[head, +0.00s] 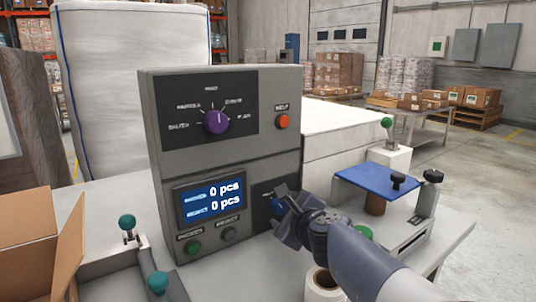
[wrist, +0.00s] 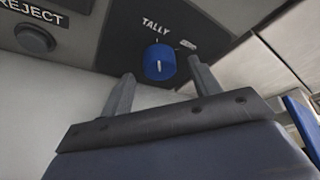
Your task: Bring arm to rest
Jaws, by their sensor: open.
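My gripper (head: 283,200) is at the lower right of the grey control box (head: 222,95), in front of its dark tally panel. In the wrist view my gripper (wrist: 158,80) has its two fingers apart, with nothing between them. The blue tally knob (wrist: 159,62) shows just beyond the fingertips, and a gap to it is hard to judge. In the head view the gripper partly hides this knob (head: 277,203). My arm reaches in from the lower right.
The box carries a purple dial (head: 215,121), a red help button (head: 283,121) and a screen (head: 211,200). Right of my arm stands a scale with a blue plate (head: 378,181). A white roll (head: 322,284) is below my arm. A cardboard box (head: 30,245) and green-knobbed lever (head: 128,224) stand left.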

